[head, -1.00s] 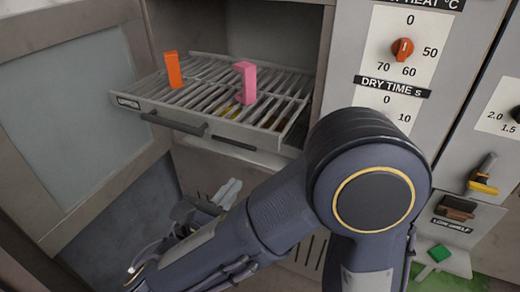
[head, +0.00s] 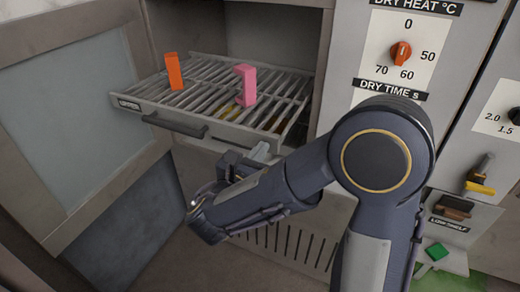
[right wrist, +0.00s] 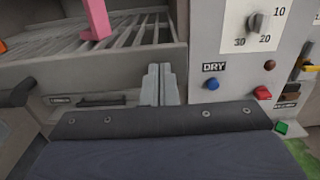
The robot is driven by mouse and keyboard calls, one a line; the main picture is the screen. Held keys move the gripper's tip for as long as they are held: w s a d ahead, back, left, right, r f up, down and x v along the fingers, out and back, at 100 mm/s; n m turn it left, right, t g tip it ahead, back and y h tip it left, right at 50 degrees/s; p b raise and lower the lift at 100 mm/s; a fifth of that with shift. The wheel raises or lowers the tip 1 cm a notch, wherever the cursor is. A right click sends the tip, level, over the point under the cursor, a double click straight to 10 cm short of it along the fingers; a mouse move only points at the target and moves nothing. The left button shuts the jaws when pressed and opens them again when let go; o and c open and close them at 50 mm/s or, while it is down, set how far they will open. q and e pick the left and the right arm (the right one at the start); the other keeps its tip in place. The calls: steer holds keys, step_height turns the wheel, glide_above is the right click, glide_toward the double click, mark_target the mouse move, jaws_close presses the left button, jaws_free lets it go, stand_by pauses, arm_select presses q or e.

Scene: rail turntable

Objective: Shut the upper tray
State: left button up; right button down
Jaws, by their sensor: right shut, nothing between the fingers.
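The upper tray (head: 215,122) is a grey slatted rack, pulled out of the open cabinet. Its dark handle (head: 175,124) is on the front face, and its label is at the left. An orange block (head: 174,71) and a pink block (head: 246,85) stand upright on the slats. In the right wrist view, the tray's front (right wrist: 110,70) and the pink block (right wrist: 95,20) show close by. My right gripper (head: 262,150) is shut and empty, just below and before the right part of the tray front; contact cannot be told. Its fingers also show in the right wrist view (right wrist: 158,85). My left gripper is out of view.
An open cabinet door (head: 75,125) stands at the left. A lower labelled front with a handle (right wrist: 97,101) lies under the tray. A control panel with an orange dial (head: 401,51) is at the right, with a green block (head: 438,251) farther down.

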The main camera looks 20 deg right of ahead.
steer(key=shift+d, duration=0.15)
glide_toward(301, 94)
steer(key=x, duration=0.3)
steer(key=b+x, duration=0.1)
steer(key=x, duration=0.5)
steer(key=shift+f+b, duration=0.3)
steer(key=shift+f, duration=0.05)
steer(key=shift+w+d, duration=0.45)
steer(key=shift+w, duration=0.05)
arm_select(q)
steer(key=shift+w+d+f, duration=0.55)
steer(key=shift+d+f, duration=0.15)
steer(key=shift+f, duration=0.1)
arm_select(e)
steer(key=shift+d+r, duration=0.1)
steer(key=shift+r, duration=0.2)
steer(key=shift+r, duration=0.1)
